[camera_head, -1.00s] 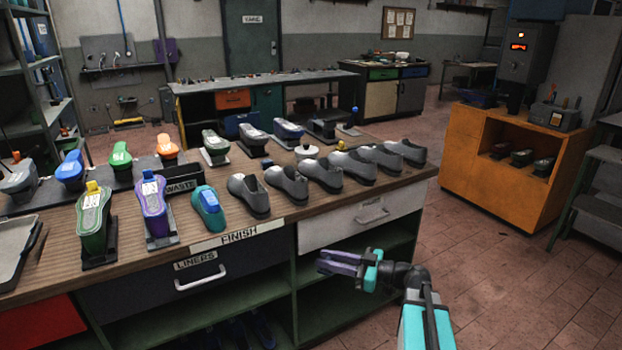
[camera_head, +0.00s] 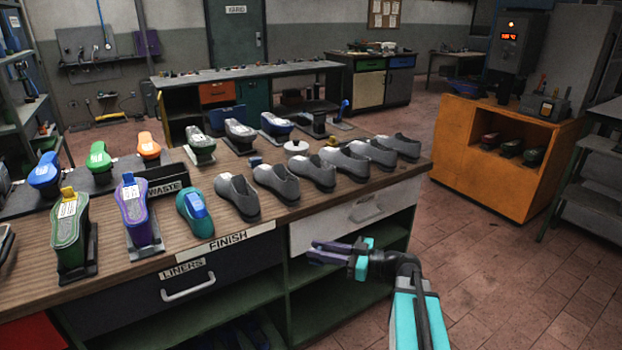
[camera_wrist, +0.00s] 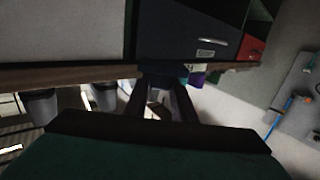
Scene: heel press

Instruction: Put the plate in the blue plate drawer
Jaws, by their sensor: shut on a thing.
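My gripper (camera_head: 318,252), with purple fingers, is held in front of the near bench, below its top edge. It is shut on a small dark flat piece (camera_wrist: 163,71) that spans the fingertips in the wrist view; it looks like the plate, but its detail is too dark to make out. In the head view the piece cannot be told apart from the fingers. A blue drawer (camera_head: 402,62) shows at the top of the far cabinet. I cannot tell which is the plate drawer.
The near bench (camera_head: 130,268) carries grey shoes (camera_head: 312,171) and coloured lasts (camera_head: 139,212). Its front has a dark liners drawer (camera_head: 225,285) and a pale drawer (camera_head: 320,232). An orange cabinet (camera_head: 462,158) stands right. Tiled floor (camera_head: 500,255) between them is open.

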